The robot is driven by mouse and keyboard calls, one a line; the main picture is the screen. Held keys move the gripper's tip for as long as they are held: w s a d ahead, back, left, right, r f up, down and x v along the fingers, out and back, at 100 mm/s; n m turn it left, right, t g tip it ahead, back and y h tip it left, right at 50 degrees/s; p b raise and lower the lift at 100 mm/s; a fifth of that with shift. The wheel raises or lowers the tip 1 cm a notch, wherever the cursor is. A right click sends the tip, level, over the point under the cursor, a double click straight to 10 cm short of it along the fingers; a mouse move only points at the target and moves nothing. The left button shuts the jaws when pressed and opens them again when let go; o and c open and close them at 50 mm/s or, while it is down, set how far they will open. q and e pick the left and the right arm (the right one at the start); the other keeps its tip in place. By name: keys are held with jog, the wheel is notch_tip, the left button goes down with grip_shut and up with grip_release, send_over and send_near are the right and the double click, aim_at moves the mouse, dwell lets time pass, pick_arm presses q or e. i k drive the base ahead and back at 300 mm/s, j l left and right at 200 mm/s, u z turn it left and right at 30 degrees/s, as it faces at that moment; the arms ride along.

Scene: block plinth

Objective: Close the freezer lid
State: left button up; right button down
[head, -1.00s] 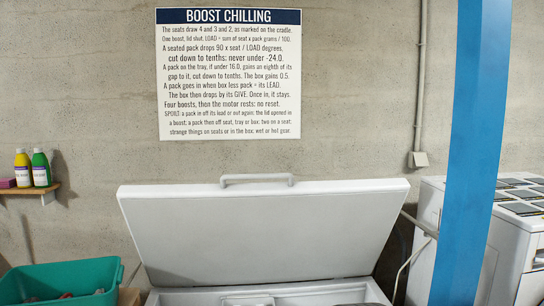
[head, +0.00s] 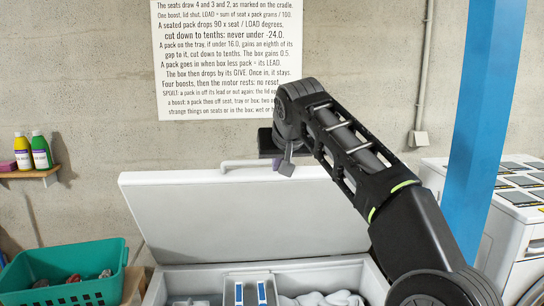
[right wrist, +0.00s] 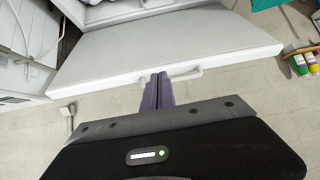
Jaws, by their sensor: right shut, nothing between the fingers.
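The freezer lid (head: 235,220) stands open, raised at the back of the freezer (head: 205,278), with its pale inner face showing. Its handle (head: 240,164) is on the top edge and shows in the right wrist view (right wrist: 186,76). My right gripper (head: 279,164) is at the top edge of the lid, beside the handle, partly hidden by its own wrist. In the right wrist view its purple fingers (right wrist: 159,77) are shut and empty, overlapping the lid's edge near one handle end. I cannot tell whether they touch it. My left gripper is not in view.
Inside the freezer are a grey cradle (head: 251,290) with blue-marked parts and pale bags (head: 318,298). A green basket (head: 75,290) stands at left, a shelf with bottles (head: 41,152) above it. A blue post (head: 478,110) and white appliance (head: 512,235) are at right.

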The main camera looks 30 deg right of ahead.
aim_at(223, 214)
jog(key=i+l, duration=0.6)
jog(key=i, duration=0.2)
